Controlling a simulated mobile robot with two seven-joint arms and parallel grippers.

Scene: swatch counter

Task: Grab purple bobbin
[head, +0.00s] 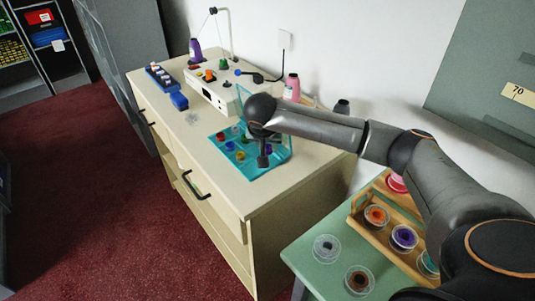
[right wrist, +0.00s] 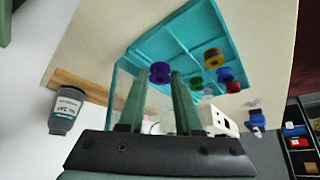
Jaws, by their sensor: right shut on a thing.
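A purple bobbin (right wrist: 160,73) shows between the fingertips of my right gripper (right wrist: 161,82) in the right wrist view, and the fingers are shut on it. In the head view my right gripper (head: 263,161) points down over the right part of a teal compartment tray (head: 262,176), and it largely hides the held bobbin there. Other bobbins sit in the tray, among them a blue one (right wrist: 225,75), a red one (right wrist: 233,87) and a yellow one (right wrist: 213,58). My left gripper is not in view.
A white sewing machine (head: 216,93) stands behind the tray on the cream counter (head: 215,185). Thread spools stand along the back, one pink (head: 292,88). A green side table (head: 305,245) at right holds a wooden rack (head: 376,238) and bobbins in clear dishes.

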